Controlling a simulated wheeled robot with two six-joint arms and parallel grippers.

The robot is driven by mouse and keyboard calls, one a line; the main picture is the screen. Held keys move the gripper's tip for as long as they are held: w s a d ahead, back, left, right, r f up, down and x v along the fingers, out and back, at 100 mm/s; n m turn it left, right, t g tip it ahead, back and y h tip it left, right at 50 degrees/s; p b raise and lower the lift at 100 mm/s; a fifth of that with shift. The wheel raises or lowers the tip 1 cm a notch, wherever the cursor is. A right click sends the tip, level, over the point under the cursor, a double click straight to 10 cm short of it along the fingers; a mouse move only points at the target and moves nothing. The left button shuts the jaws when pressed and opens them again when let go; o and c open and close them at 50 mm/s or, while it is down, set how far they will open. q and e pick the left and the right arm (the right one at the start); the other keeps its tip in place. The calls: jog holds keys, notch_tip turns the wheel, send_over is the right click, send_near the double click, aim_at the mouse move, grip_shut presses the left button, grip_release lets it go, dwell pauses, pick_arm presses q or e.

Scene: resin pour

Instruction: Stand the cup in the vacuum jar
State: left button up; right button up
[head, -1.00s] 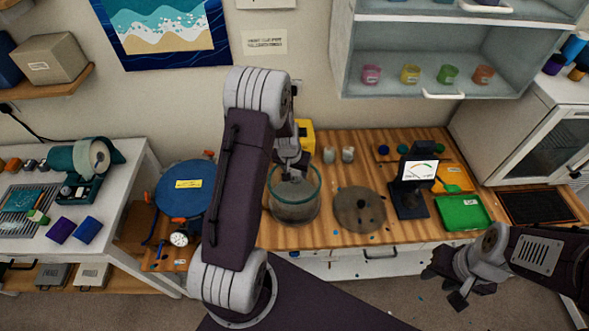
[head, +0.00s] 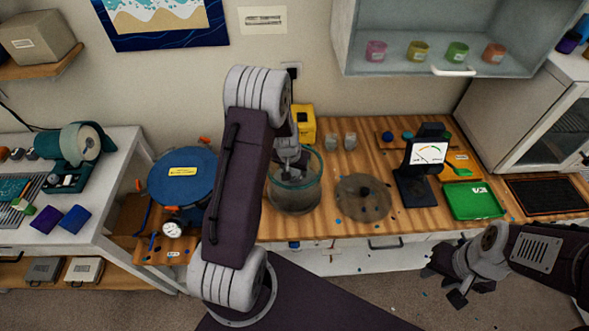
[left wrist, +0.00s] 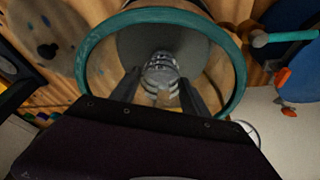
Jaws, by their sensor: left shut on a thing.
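The vacuum jar (head: 295,202), clear with a teal rim, stands on the wooden bench; its rim also fills the left wrist view (left wrist: 240,72). My left gripper (left wrist: 162,92) reaches down through the mouth of the jar. It is shut on the cup (left wrist: 162,72), a small clear ribbed cup that looks upright between the fingers. Whether the cup touches the jar floor I cannot tell. In the head view the cup is hard to make out behind the glass and fingers. My right gripper (head: 457,284) is open and empty in front of the bench, at right.
A round lid with a dark knob (head: 361,202) lies right of the jar. A blue round drum (head: 182,189) is at left. Two small cups (head: 350,141) stand behind.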

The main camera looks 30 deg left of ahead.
pick_arm(q)
jog(key=shift+f, duration=0.1)
jog(key=shift+w+f+b, duration=0.15)
jog(key=shift+f+b, duration=0.2)
jog(key=shift+f, duration=0.1)
jog(key=o, duration=1.5)
notch_tip(320, 180, up, 13)
jog(key=p, duration=1)
jog(key=shift+f, duration=0.2)
